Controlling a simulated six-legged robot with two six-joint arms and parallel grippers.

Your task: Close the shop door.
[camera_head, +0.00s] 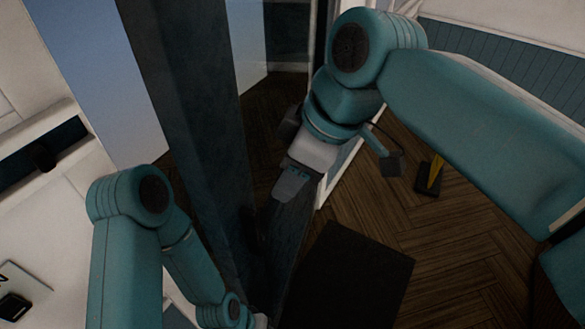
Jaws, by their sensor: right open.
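A dark blue-teal upright panel (190,90), which looks like the shop door's edge or frame, runs from the top left down to the bottom centre. Pale blue panes show on both sides of it. My right gripper (291,187) is open and points down, just right of this panel, in front of a dark narrow surface (290,235). I cannot tell whether it touches. No handle is clearly visible. My left arm comes in at the lower left and its wrist reaches the bottom edge; its gripper fingers are out of view.
A dark mat (350,278) lies on the brown herringbone floor (455,250). A small yellow and black object (433,176) stands on the floor at right. A white upright frame (338,175) is behind my right wrist. A white counter (50,240) is at left.

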